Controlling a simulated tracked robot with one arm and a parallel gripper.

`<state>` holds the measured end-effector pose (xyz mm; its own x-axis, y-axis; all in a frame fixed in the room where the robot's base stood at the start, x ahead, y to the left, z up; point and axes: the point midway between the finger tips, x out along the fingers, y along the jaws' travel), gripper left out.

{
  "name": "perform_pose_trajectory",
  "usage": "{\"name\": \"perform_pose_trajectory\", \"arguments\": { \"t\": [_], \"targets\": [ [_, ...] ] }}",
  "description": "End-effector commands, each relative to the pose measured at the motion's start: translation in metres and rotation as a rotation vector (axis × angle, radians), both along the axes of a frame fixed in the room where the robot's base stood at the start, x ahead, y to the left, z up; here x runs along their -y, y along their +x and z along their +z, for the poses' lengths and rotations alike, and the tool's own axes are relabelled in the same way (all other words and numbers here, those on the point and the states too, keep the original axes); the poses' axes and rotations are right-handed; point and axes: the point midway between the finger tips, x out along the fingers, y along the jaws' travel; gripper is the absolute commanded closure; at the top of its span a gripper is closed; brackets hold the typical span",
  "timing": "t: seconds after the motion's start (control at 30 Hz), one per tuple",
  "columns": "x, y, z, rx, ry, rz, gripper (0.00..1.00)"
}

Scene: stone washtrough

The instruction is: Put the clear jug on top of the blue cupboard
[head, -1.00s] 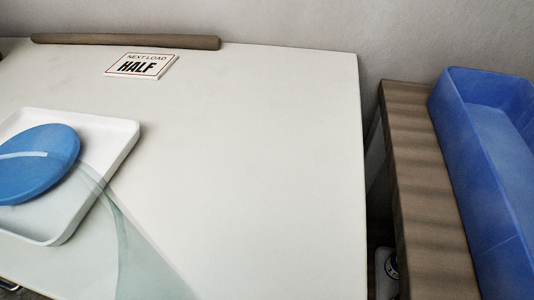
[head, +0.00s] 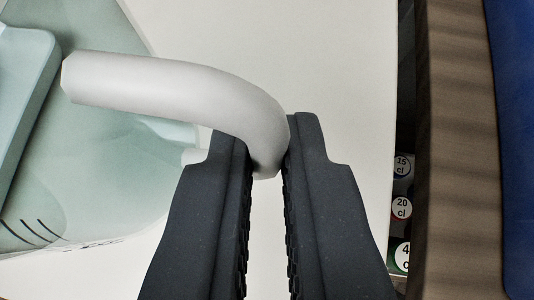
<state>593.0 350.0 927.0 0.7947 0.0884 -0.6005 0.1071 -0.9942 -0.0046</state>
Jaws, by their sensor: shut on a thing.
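The clear jug (head: 100,165) fills the left of the head view. It is pale green and see-through, with dark marks low on its wall and a thick light-grey handle (head: 170,85) curving to the right. My gripper (head: 268,150) has its two dark fingers on either side of the handle's right end and is shut on it. The jug's lower part runs out of view on the left. I cannot tell whether it rests on the white surface (head: 330,55) or hangs above it. No blue cupboard can be made out in this view.
A brown wooden surface (head: 455,150) stands to the right, across a dark narrow gap. Several round labels, one reading 20 cl (head: 401,208), show in the gap. A blue bin (head: 515,120) is at the far right edge. The white surface above my fingers is clear.

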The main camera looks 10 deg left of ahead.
Motion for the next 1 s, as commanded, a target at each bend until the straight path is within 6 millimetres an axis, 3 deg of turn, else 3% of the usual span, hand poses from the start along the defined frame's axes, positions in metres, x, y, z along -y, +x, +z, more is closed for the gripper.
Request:
{"name": "perform_pose_trajectory", "arguments": {
  "t": [0.1, 0.2, 0.5, 0.53, 0.6, 1.0],
  "targets": [
    [-0.001, -0.002, -0.022, -0.007, 0.000, 0.002, 1.00],
    [-0.001, -0.001, -0.031, -0.006, 0.001, 0.000, 1.00],
    [0.000, -0.001, -0.030, -0.004, 0.000, 0.001, 1.00],
    [0.000, -0.001, -0.030, -0.004, 0.000, 0.001, 0.83],
    [0.000, -0.001, -0.030, -0.004, 0.000, 0.000, 0.70],
    [0.000, -0.005, -0.025, -0.002, 0.000, 0.000, 0.70]
  ]
}}
